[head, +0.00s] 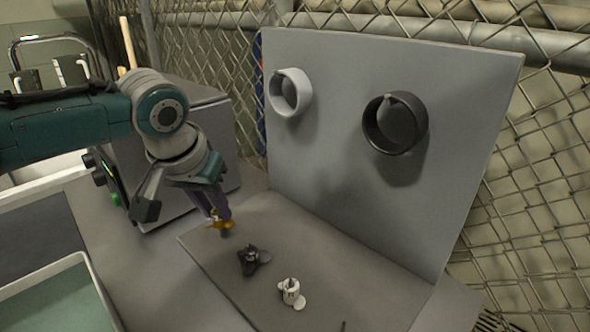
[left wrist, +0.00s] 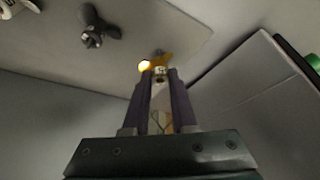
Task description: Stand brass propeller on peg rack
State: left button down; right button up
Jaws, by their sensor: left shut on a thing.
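The brass propeller (head: 221,224) is between the fingertips of my left gripper (head: 217,214), which is shut on it. It also shows in the left wrist view (left wrist: 165,59) at the ends of the two purple fingers (left wrist: 160,76). The peg rack (head: 330,285) is a flat grey board with a dark propeller (head: 250,260) and a white propeller (head: 291,294) standing on it. The brass propeller is over the rack's far left part, beyond the dark one. A dark stub shows just under it; I cannot tell whether the propeller is around it. My right gripper is out of view.
A grey upright panel (head: 340,170) behind the rack carries a white ring (head: 290,92) and a dark ring (head: 395,123). A grey box (head: 190,120) with knobs stands left, near my arm. A pale green tray (head: 60,300) lies at the lower left. Chain-link fence is behind.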

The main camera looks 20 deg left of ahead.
pick_arm(q)
jog(key=shift+f+b, duration=0.6)
jog(key=shift+f, duration=0.55)
dwell(0.6)
jog(key=c, duration=0.6)
grip_release()
jog(key=shift+c, duration=0.2)
jog(key=shift+r, duration=0.1)
notch_tip(320, 180, up, 8)
jog(key=p, duration=0.9)
